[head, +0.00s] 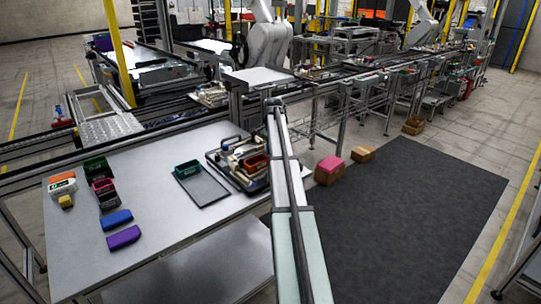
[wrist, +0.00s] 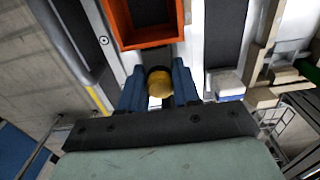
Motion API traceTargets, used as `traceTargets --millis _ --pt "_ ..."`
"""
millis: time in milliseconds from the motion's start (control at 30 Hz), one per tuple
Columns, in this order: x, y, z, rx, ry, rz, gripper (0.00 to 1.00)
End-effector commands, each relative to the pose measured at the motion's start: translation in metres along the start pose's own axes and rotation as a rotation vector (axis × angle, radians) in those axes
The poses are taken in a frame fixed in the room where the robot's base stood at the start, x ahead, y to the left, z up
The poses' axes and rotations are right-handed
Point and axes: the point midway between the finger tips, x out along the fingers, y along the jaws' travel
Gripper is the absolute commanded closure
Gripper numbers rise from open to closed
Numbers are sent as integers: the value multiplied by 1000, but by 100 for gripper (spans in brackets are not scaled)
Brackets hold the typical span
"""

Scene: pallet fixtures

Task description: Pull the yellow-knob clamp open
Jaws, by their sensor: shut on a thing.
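In the wrist view my gripper (wrist: 158,78) has its two blue fingers on either side of the yellow knob (wrist: 160,88) of the clamp, closed on it. The rest of the clamp is mostly hidden behind the fingers and the gripper body. An orange bin (wrist: 152,43) lies just beyond the knob. In the head view the pallet fixture (head: 222,158) stands at the table's right edge with an orange-red bin (head: 256,163) on it. My arm passes in front of that side, and the gripper and knob cannot be made out there.
On the grey table (head: 165,235) a green bin on a dark tray (head: 205,190) lies left of the fixture. Blue (head: 117,219) and purple (head: 124,237) blocks and several small bins lie further left. A conveyor runs behind. The table's front middle is clear.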

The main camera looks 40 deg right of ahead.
Motion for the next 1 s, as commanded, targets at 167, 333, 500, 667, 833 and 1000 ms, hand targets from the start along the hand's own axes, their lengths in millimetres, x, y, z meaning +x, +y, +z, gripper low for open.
traceTargets --millis 167,333,500,667,833,1000 --pt "0 0 -8 2 4 -1 95" --pt "0 0 -13 3 5 -1 95" --pt "0 0 -18 2 5 -1 95" --pt "0 0 -22 2 4 -1 95" --pt "0 0 -24 0 3 -1 64" --pt "0 0 -23 1 3 0 51"
